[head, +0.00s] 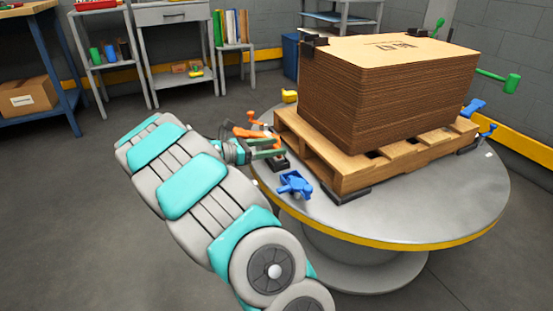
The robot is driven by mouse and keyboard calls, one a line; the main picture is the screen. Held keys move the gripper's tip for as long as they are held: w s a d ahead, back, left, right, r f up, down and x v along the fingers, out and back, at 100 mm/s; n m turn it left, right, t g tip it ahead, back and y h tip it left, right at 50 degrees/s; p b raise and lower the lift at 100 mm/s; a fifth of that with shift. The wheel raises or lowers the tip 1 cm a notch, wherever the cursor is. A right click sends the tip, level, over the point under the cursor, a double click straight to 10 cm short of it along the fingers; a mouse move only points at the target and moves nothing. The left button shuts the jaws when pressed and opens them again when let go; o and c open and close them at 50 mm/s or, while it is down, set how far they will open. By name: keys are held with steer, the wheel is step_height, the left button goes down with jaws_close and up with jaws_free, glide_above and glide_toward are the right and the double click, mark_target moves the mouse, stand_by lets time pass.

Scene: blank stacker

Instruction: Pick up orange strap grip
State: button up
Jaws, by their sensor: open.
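The orange strap grip (246,132) is at the left edge of the round grey table, in the head view. My gripper (271,149) reaches in from the left, just below it in the picture. Its green fingers are apart, and the grip shows just above the upper finger. I cannot tell whether they touch. My gripper and wrist hide part of what lies around the grip's lower side.
A stack of brown cardboard sheets (385,95) sits on a wooden pallet (345,178) on the round table (415,205). A blue clamp (295,185) is right of my arm. A yellow one (289,96) stands behind. Green handles (512,83) stick out at right.

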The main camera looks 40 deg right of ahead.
mark_target(279, 147)
steer(key=x, duration=0.2)
steer(key=b+x, duration=0.1)
steer(key=x, duration=0.2)
steer(key=shift+a+f, duration=0.1)
steer(key=shift+f, duration=0.15)
jaws_close()
